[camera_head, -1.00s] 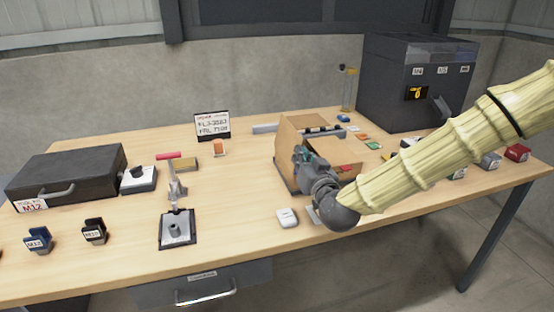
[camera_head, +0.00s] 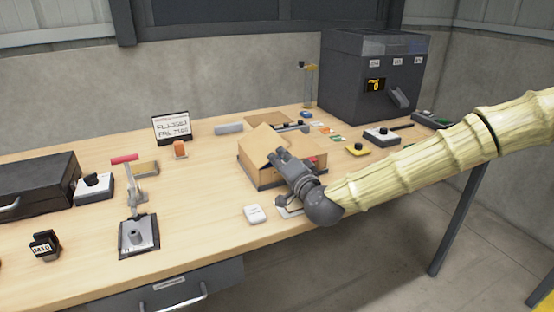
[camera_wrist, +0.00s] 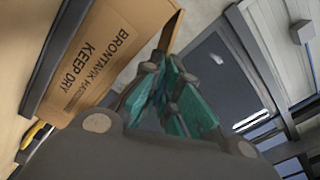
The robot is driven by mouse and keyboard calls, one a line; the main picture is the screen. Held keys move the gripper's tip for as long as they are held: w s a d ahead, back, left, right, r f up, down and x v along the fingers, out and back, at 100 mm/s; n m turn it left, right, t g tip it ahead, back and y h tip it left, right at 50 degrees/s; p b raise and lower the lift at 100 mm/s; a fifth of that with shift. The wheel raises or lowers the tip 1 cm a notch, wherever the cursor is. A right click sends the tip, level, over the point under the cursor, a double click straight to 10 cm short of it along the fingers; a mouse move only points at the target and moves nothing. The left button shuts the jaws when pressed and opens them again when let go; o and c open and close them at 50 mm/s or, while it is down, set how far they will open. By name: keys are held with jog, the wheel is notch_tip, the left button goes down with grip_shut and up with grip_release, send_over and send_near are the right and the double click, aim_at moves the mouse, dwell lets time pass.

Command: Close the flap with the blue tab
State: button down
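The cardboard box (camera_head: 262,172) stands on the workbench in the head view. A raised flap (camera_head: 266,139) leans inward over its top from the left. My gripper (camera_head: 277,157) is at the box top, against or very near this flap; contact is unclear. In the wrist view the teal finger pads (camera_wrist: 172,98) are close together and look shut, with nothing clearly between them. The printed box side (camera_wrist: 92,52) fills the upper left there. A red patch (camera_head: 310,161) shows beside my gripper. I cannot make out a blue tab; my gripper hides part of the box top.
A white block (camera_head: 254,214) lies in front of the box. A toggle clamp (camera_head: 138,232) and a sign (camera_head: 172,128) are to the left. A dark feeder machine (camera_head: 368,80) stands behind right.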

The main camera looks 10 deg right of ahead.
jog(key=shift+w+d+f+m, duration=0.1)
jog(key=shift+d+f+m, duration=0.15)
jog(key=shift+m, duration=0.25)
jog(key=c, duration=1.7)
grip_release()
jog(key=shift+d, duration=0.1)
jog(key=shift+v, duration=4)
